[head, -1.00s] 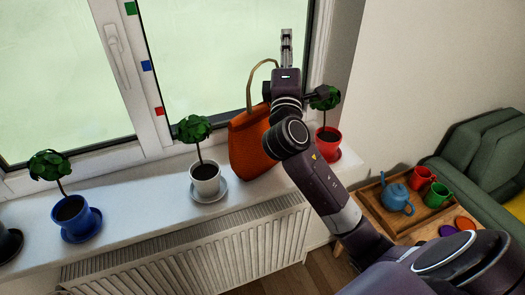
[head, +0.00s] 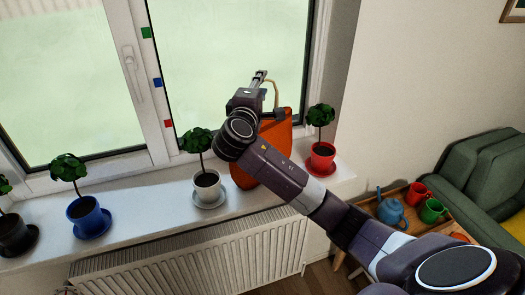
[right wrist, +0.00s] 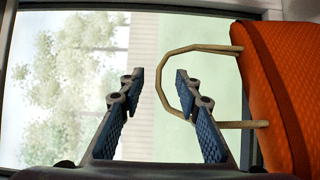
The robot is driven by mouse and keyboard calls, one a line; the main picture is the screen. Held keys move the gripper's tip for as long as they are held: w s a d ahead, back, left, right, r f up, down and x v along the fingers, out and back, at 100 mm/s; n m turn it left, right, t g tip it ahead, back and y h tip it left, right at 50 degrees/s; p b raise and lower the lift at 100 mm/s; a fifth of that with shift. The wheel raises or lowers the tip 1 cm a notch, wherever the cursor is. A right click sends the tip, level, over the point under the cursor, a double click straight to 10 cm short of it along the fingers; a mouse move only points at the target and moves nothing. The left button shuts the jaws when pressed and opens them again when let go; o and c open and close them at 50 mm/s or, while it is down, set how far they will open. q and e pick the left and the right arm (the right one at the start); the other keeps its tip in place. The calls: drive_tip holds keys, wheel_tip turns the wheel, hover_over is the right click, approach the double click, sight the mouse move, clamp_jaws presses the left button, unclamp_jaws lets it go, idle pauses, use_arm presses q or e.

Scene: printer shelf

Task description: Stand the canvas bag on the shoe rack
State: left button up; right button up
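The canvas bag (head: 280,135) is orange with a tan loop handle. It stands upright on the white windowsill, partly hidden behind my right arm. My right gripper (head: 261,77) is raised beside the bag's top, at handle height. In the right wrist view, its two blue-padded fingers (right wrist: 158,77) are apart. The handle (right wrist: 190,50) loops out from the bag (right wrist: 272,85) toward the right-hand finger and overlaps it in the picture. I cannot tell whether they touch. The shoe rack and my left gripper are not in view.
On the sill, a white-potted plant (head: 207,187) stands left of the bag and a red-potted plant (head: 322,157) right of it. Blue (head: 85,212) and black (head: 15,235) pots stand farther left. A wooden tray with a teapot (head: 391,210) and mugs is at lower right.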

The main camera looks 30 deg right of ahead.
drive_tip(key=shift+x, duration=1.25)
drive_tip(key=shift+c, duration=0.4)
clamp_jaws()
drive_tip(key=shift+r, duration=0.1)
